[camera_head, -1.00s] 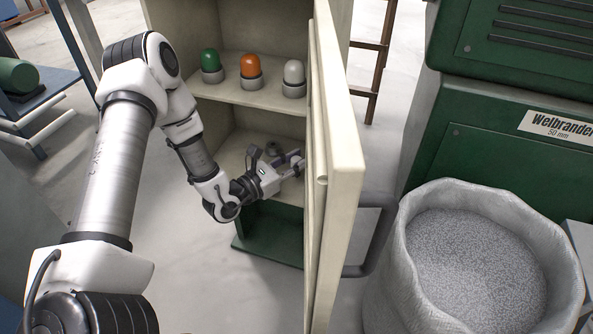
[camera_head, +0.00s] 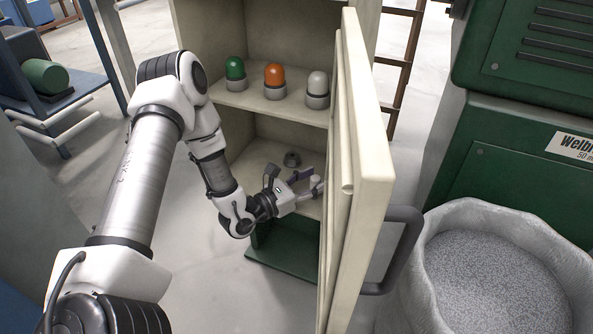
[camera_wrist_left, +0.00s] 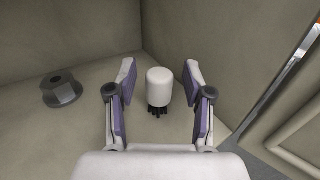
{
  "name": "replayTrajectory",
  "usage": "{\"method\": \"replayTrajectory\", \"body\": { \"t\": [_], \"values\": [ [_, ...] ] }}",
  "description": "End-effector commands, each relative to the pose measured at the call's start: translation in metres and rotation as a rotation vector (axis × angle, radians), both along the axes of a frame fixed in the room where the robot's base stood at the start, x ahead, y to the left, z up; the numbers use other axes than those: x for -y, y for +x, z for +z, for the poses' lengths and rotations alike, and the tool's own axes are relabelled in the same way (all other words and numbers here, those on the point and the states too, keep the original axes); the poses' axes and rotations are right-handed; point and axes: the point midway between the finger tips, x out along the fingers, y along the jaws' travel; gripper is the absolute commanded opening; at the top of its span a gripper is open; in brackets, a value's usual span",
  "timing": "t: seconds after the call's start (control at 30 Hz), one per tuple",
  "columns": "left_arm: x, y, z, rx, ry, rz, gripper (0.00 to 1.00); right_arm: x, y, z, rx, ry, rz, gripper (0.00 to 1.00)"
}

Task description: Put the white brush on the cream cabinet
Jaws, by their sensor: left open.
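The white brush (camera_wrist_left: 159,86) stands upright, dark bristles down, on the lower shelf of the cream cabinet (camera_head: 375,215). My left gripper (camera_head: 305,184) is open inside the cabinet. In the left wrist view its purple-padded fingers (camera_wrist_left: 159,75) stand on either side of the brush, with a gap on both sides. The gripper's palm is well back from it. My right gripper is not in view.
A grey nut-like part (camera_wrist_left: 60,88) stands on the same shelf, left of the gripper in the wrist view. Green (camera_head: 235,69), orange (camera_head: 274,82) and white (camera_head: 317,90) lamps stand on the shelf above. The cabinet door is open, close on the right. A white sack (camera_head: 490,275) stands further right.

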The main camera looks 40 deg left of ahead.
Motion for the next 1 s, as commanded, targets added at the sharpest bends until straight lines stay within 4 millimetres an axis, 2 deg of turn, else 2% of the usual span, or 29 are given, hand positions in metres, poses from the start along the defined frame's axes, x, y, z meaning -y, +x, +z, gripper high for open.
{"method": "replayTrajectory", "body": {
  "t": [0.3,0.43,0.6,1.0],
  "values": [
    [-0.026,-0.076,0.004,-0.003,-0.004,0.008,0.51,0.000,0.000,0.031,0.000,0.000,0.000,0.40],
    [-0.033,-0.097,0.003,-0.002,-0.003,0.005,0.51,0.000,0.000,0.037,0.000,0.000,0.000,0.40],
    [-0.034,-0.106,0.001,0.001,0.000,0.001,0.51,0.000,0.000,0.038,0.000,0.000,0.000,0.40],
    [-0.034,-0.106,0.000,0.001,0.000,0.001,0.51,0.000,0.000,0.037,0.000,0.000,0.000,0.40]
  ]
}}
